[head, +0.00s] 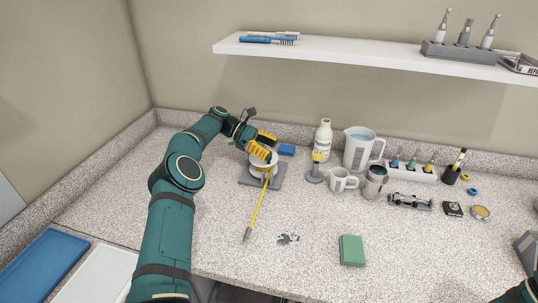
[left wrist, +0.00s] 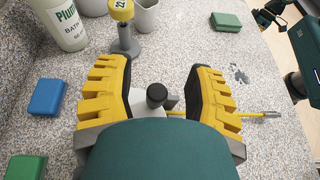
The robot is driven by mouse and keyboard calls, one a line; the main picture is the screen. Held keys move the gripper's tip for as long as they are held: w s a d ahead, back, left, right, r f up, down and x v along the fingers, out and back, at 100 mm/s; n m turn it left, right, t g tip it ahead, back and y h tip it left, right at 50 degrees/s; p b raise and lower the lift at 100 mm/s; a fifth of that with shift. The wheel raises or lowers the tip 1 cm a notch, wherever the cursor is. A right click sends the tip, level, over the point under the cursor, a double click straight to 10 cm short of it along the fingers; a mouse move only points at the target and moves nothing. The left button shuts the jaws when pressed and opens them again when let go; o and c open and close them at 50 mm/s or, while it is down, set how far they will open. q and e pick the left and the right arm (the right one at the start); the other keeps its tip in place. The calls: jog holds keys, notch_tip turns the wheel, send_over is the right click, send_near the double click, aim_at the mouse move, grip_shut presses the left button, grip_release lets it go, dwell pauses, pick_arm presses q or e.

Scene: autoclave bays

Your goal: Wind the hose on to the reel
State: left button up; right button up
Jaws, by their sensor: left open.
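The reel (head: 257,168) is a white drum on a grey base plate (head: 247,179), standing on the speckled counter. The yellow hose (head: 258,208) runs from it toward the front edge and ends in a grey tip (head: 247,235). Part of the hose also shows in the left wrist view (left wrist: 250,114). My left gripper (head: 264,148) is open above the reel. In the left wrist view, a black knob (left wrist: 156,93) stands between its yellow fingers, with gaps on both sides. My gripper and palm hide much of the reel. My right gripper cannot be made out.
A blue block (head: 287,150), a white bottle (head: 323,138) and a yellow-topped stand (head: 315,170) are close behind and right of the reel. A mug (head: 342,181) and a jug (head: 360,148) stand farther right. A green block (head: 352,250) and a grey patch (head: 288,239) lie in front.

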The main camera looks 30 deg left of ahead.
pick_arm(q)
notch_tip(320, 180, up, 7)
jog(key=shift+r, duration=0.1)
dwell(0.4)
jog(key=shift+w+d+m+y+p, duration=0.1)
jog(key=shift+d+m+y+p, duration=0.3)
jog(key=shift+d+m+p, duration=0.15)
jog(key=f+m+y+p, duration=0.3)
jog(key=m+y, duration=0.1)
jog(key=m, duration=0.1)
jog(key=f+m+g+y+p, duration=0.1)
jog(key=f+m+y+p, duration=0.1)
jog(key=m, duration=0.4)
jog(key=a+f+m+g+y+p, duration=0.1)
jog(key=f+m+y+p, duration=0.2)
jog(key=f+m+y, duration=0.2)
jog(key=shift+m+y+p, duration=0.3)
jog(key=shift+m+y, duration=0.25)
jog(key=shift+y, duration=0.15)
jog(key=shift+a, duration=0.1)
grip_shut()
